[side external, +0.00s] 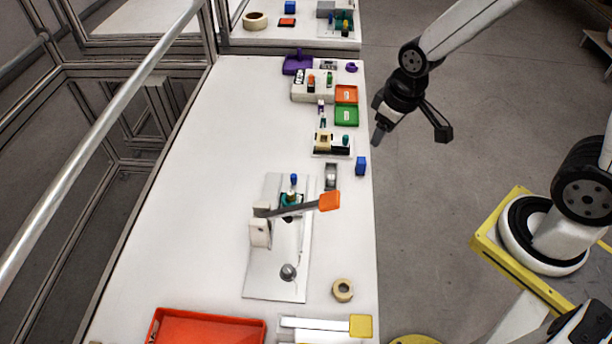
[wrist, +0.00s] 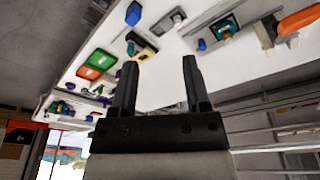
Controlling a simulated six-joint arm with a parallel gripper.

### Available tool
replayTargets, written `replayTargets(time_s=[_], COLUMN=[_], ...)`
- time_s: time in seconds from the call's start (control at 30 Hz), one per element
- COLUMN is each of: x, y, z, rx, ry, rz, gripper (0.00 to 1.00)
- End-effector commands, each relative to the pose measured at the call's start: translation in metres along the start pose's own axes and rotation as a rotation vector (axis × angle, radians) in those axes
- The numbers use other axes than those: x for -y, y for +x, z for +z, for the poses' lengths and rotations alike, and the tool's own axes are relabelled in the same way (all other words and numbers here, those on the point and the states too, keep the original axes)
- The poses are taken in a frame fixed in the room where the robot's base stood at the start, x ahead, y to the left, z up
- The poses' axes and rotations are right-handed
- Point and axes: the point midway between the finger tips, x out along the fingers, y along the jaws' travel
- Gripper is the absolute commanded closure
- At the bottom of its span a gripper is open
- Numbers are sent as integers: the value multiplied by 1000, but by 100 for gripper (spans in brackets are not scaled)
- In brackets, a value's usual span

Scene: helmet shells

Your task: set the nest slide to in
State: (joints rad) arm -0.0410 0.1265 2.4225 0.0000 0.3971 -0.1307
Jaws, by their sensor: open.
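No part is clearly labelled as the nest slide. One candidate is a cream block with a dark slot on a black-and-white base (side external: 323,144), with a green knob at its right, near the table's right edge. Another is a teal part with a blue knob (side external: 293,181) on the white lever fixture's plate; its lower part is partly hidden by the lever. I cannot tell either one's slide position. The cream block also shows in the wrist view (wrist: 143,49). My gripper (side external: 410,135) is open and empty, right of the table edge and apart from everything; its fingers show in the wrist view (wrist: 158,72).
The lever fixture's orange handle (side external: 329,201) reaches right across its plate. A blue block (side external: 361,166) and tape roll (side external: 343,290) lie near the right edge. Orange (side external: 347,94) and green (side external: 346,115) trays sit farther back. The table's left side (side external: 190,200) is clear.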

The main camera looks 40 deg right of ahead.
Motion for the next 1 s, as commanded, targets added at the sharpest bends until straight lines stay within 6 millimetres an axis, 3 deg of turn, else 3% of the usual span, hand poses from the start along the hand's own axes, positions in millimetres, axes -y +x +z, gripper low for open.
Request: replayTargets(time_s=[0.3, 0.6, 0.8, 1.0], x=[23, 55, 76, 87], y=[37, 84, 114, 128], z=[-63, -110, -130, -138], rx=[67, 123, 154, 167], ry=[-328, -645, -824, -915], rz=[-31, -70, -97, -112], gripper=[40, 40, 40, 40])
